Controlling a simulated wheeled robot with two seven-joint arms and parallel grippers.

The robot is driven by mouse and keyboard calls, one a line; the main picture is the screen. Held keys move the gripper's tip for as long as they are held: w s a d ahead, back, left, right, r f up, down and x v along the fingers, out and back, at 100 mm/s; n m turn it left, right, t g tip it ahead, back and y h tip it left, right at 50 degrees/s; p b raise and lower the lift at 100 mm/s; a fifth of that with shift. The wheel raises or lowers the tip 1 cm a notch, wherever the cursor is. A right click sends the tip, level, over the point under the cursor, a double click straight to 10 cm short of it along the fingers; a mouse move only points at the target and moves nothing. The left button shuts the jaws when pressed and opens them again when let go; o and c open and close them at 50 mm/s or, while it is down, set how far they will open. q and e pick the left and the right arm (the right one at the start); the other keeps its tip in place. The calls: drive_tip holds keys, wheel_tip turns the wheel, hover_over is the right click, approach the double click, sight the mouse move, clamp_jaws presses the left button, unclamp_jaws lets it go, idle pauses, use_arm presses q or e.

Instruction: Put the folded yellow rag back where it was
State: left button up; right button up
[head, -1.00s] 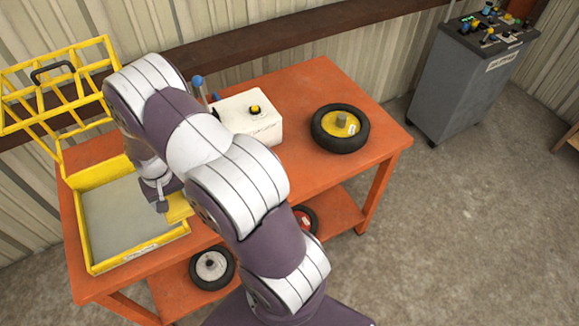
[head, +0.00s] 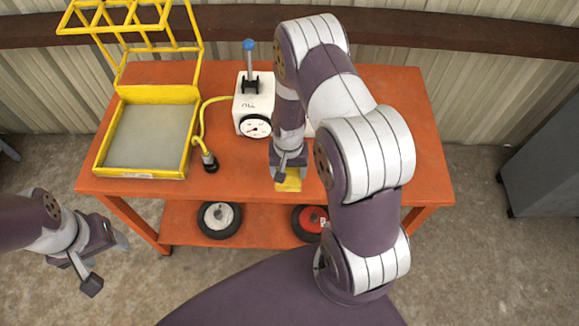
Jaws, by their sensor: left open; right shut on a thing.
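The folded yellow rag (head: 289,184) is in my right gripper (head: 289,172), which is shut on it near the front edge of the orange table (head: 235,190). Whether the rag touches the tabletop, I cannot tell. My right arm hides part of the tabletop behind and to the right of it. My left gripper (head: 106,266) is open and empty, in front of the table at lower left, over the floor.
A yellow-framed tray (head: 150,135) with its cage lid raised stands at the table's left. Beside it is a white gauge box (head: 252,103) with a blue-knobbed lever and yellow hose. Two wheels, one white-hubbed (head: 219,219) and one red-hubbed (head: 309,222), lie on the lower shelf.

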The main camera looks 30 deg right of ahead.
sight(286, 169)
drive_tip(key=w+f, duration=0.1)
drive_tip(key=w+d+f, duration=0.1)
drive_tip(key=w+f, duration=0.1)
drive_tip(key=w, duration=0.1)
drive_tip(key=shift+w+d, duration=0.1)
drive_tip(key=shift+d, duration=0.2)
wheel_tip(286, 169, down, 4)
drive_tip(key=shift+a+r+p, duration=0.1)
drive_tip(key=shift+r+p, duration=0.15)
drive_tip(key=shift+p, duration=0.55)
drive_tip(key=shift+w+f, duration=0.1)
drive_tip(key=shift+f, duration=0.2)
drive_tip(key=o, duration=1)
